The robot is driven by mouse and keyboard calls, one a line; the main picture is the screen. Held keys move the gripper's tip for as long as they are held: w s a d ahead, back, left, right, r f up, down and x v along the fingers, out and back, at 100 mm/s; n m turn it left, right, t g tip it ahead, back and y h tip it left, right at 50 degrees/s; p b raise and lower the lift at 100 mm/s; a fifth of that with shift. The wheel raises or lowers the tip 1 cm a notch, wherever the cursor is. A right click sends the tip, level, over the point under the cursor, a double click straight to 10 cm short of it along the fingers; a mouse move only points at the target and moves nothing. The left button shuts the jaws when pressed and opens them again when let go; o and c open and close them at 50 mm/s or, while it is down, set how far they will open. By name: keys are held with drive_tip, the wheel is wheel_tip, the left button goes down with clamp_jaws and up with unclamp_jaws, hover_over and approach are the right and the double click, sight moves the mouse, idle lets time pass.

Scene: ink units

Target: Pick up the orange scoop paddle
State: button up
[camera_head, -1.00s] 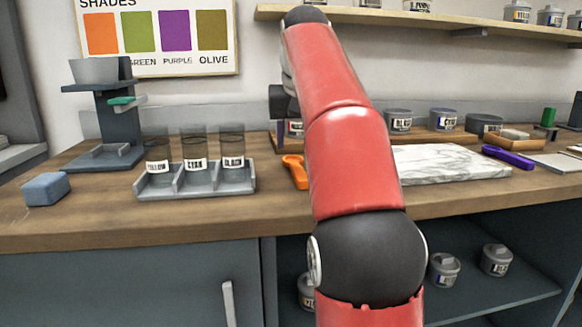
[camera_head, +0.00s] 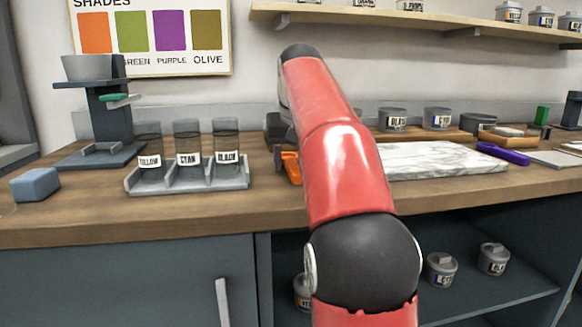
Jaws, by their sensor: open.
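The orange scoop paddle (camera_head: 291,166) lies on the wooden counter, just left of my red arm. Only part of it shows; my arm and gripper hide the rest. My gripper (camera_head: 280,158) is low over the counter at the paddle, with a dark finger beside its left edge. The jaws are open, and the far finger is hidden. I cannot tell whether a finger touches the paddle.
A grey tray (camera_head: 190,187) with three labelled tubes stands left of the paddle. A marble slab (camera_head: 445,160) lies to the right, with a purple paddle (camera_head: 503,153) at its far end. A blue block (camera_head: 35,184) sits at the far left.

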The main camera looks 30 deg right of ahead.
drive_tip(key=shift+f, duration=0.15)
clamp_jaws()
idle(0.4)
